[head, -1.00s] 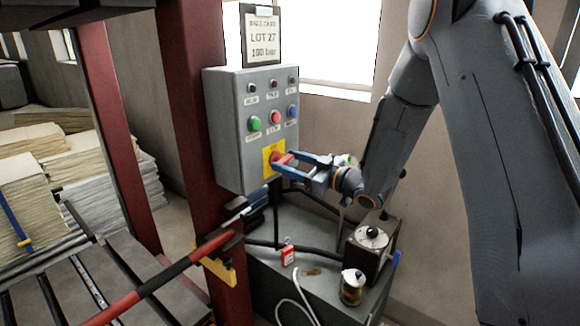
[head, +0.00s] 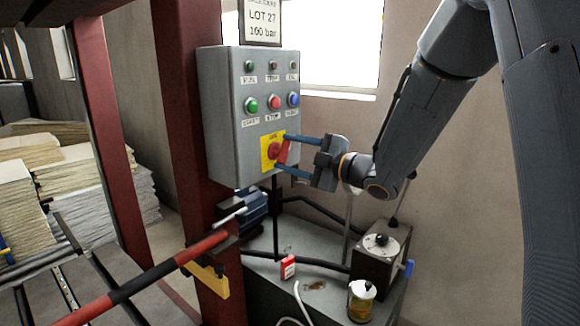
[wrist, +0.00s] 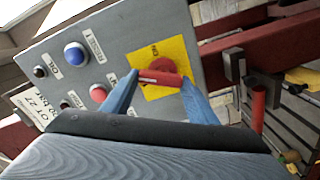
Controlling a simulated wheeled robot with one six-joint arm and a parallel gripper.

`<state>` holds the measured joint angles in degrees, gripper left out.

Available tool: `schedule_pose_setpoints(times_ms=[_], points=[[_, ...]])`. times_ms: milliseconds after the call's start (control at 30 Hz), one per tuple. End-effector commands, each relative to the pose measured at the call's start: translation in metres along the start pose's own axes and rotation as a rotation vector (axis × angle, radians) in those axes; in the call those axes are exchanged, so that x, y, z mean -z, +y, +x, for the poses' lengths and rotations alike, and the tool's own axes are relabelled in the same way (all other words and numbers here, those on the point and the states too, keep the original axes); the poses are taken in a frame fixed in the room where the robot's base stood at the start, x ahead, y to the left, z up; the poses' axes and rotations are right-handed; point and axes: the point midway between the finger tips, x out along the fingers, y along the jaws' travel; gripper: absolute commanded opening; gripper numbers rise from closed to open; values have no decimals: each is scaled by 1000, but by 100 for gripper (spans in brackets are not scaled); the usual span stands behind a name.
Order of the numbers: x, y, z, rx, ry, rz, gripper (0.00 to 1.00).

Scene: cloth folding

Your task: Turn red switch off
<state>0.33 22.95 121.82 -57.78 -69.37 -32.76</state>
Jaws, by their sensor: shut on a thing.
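The red rotary switch (head: 273,151) sits on a yellow plate (head: 265,163) at the lower right of the grey control box (head: 222,120). Its bar handle stands steeply tilted in the head view. My gripper (head: 284,153) is shut on the handle, with one blue finger at its upper end and one at its lower end. In the wrist view, the red switch (wrist: 163,66) shows on its yellow plate, with its handle lying between the two blue fingertips of my gripper (wrist: 160,79).
Green, red and blue buttons (head: 274,102) and small lamps sit above the switch. A red post (head: 190,75) stands left of the box. Below are a dark box with a dial (head: 378,262), a jar (head: 361,301) and a red tag (head: 288,267).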

Motion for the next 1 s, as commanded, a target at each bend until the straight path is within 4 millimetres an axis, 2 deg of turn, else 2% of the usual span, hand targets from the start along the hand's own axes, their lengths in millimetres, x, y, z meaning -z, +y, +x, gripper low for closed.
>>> schedule_pose_setpoints(times_ms=[200,500,1000], points=[[-2,-4,1,-1,1,-196,31],[-1,-5,0,0,0,-395,31],[1,-4,0,3,1,-505,31]])
